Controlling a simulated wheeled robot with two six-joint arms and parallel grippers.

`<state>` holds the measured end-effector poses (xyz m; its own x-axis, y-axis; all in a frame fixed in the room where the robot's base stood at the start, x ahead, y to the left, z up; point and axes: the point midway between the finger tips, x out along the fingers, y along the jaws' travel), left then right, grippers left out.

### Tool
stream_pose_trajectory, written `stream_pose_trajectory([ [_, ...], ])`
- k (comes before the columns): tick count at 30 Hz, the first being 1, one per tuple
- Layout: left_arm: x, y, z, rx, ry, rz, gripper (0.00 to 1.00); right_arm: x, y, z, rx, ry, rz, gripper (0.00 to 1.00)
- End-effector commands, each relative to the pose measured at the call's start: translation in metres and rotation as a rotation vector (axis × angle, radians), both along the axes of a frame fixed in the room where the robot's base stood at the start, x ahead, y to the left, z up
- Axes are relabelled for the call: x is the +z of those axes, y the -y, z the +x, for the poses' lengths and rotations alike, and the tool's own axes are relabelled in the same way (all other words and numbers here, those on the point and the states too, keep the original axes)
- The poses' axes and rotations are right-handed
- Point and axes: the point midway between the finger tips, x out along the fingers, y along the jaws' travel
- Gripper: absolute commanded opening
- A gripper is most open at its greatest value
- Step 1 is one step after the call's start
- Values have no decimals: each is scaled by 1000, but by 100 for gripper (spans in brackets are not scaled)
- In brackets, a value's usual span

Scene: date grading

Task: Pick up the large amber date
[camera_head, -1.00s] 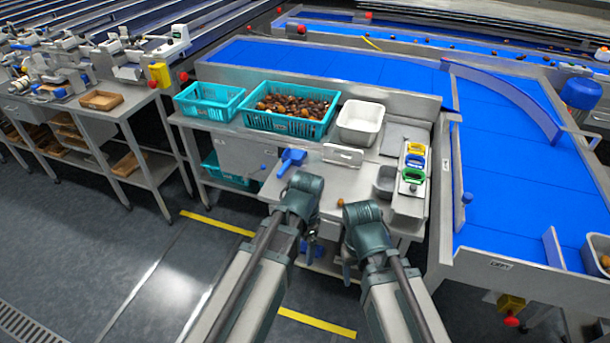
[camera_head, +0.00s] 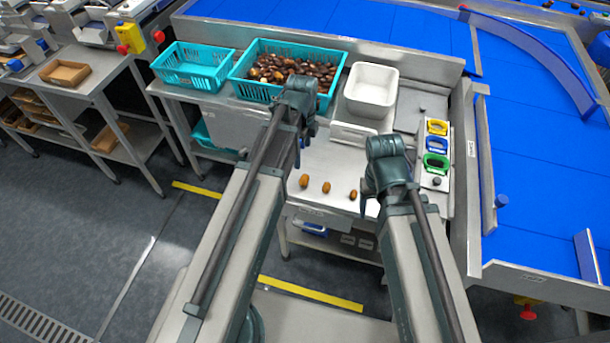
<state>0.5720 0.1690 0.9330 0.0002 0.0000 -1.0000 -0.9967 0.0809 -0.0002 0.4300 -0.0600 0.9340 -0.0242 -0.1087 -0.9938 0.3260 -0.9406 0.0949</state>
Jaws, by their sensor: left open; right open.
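Three dates lie in a loose row on the steel bench (camera_head: 335,170). The leftmost date (camera_head: 304,181) is amber and looks the largest. The middle date (camera_head: 326,187) is amber-brown and a little smaller. The right date (camera_head: 353,194) is also brownish and lies close to my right gripper. My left gripper (camera_head: 298,152) is open, with its fingers pointing down above and behind the leftmost date. My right gripper (camera_head: 366,200) is open and empty, just right of the right date. Neither gripper visibly touches a date. The fingers are partly hidden by the gripper bodies.
A teal crate of dates (camera_head: 240,88), an empty teal crate (camera_head: 190,80) and a white bin (camera_head: 371,88) stand along the back. Yellow, blue and green tools (camera_head: 437,144) sit at the right, beside the blue conveyor (camera_head: 540,170). The bench front is mostly clear.

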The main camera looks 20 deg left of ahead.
Motion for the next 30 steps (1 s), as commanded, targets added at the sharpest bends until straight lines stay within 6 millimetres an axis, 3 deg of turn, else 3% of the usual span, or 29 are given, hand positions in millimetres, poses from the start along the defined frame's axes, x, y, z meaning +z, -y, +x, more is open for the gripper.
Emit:
stream_pose_trajectory([
  [5,-14,0,0,1,0,0,99,-13,0,0,0,0,0,64],
  [21,-84,1,0,2,0,0,99,-84,0,0,0,0,0,64],
  [30,-87,1,0,2,0,0,99,-87,0,0,0,0,0,64],
])
